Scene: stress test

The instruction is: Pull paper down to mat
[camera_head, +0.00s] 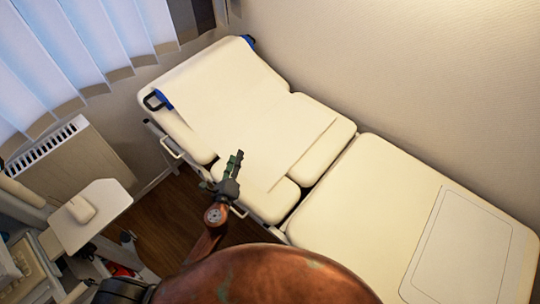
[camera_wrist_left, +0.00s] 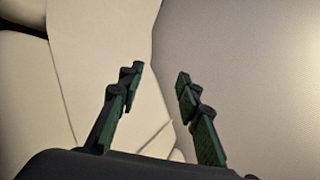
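The paper (camera_head: 248,105) is a cream sheet lying over the raised head part and middle section of a cream examination bed. Its lower end lies on the middle section, short of the gap before the foot section. The mat (camera_head: 462,248) is a pale outlined rectangle on the foot section at the lower right. My left gripper (camera_head: 236,160) is over the near side of the bed, by the paper's near edge; I cannot tell whether it touches. In the left wrist view the gripper (camera_wrist_left: 160,72) is open and empty, with pale sheet surface (camera_wrist_left: 100,50) behind its left finger. My right gripper is not in view.
The bed's foot section (camera_head: 385,195) is bare between the gap and the mat. A metal side handle (camera_head: 171,148) sticks out on the bed's near side. A radiator (camera_head: 65,165) and a white side table (camera_head: 92,215) stand at the left. The wall (camera_head: 400,70) runs behind the bed.

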